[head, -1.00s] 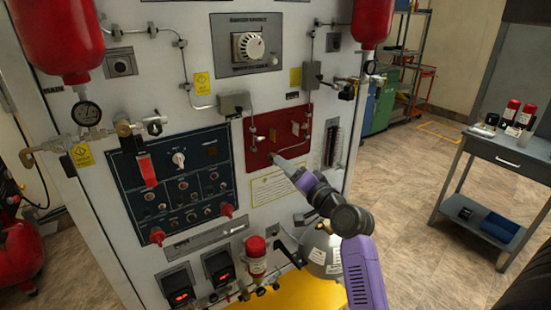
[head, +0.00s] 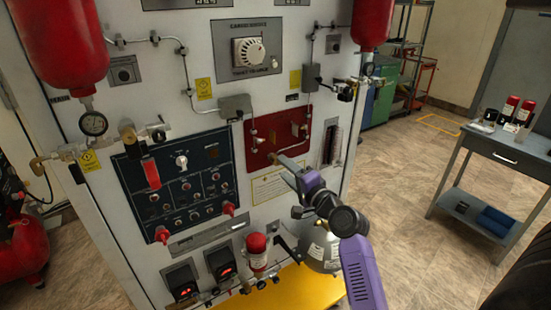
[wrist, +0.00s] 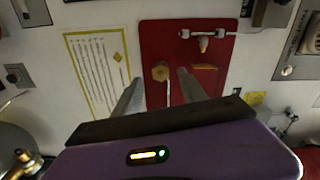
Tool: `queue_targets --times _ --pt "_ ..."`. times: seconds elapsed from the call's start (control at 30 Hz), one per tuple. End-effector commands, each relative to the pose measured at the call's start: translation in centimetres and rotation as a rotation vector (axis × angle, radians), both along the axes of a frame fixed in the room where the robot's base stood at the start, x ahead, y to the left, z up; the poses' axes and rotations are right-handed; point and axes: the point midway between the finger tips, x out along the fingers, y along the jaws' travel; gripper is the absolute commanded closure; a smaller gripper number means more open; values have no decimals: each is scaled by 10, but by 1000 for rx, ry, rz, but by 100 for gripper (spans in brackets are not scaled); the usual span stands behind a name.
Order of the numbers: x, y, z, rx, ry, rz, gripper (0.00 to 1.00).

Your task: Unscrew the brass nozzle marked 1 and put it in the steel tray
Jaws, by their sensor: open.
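A red panel (head: 290,147) sits on the front of the white cabinet; it also shows in the wrist view (wrist: 180,95). A brass hexagonal nozzle (wrist: 161,71) stands on it in the wrist view. Its mark cannot be read. My gripper (wrist: 160,76) is open, its two fingers pointing at the panel, one on each side of this nozzle in the picture. Contact cannot be told. In the head view my gripper (head: 277,158) is at the panel's lower part and hides this spot. I cannot pick out the steel tray.
More brass fittings (wrist: 203,44) sit close by on the panel. A grey box (head: 235,106) with piping is above left.

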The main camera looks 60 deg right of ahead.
Motion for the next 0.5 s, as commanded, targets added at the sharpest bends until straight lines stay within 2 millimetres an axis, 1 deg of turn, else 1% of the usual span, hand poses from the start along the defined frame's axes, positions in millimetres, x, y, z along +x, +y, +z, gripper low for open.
queue_targets --times 0.03,0.2,0.5 --pt "0 0 5 41 -21 0 51" --pt "0 0 4 150 -91 1 51" --pt "0 0 1 168 -103 1 51"
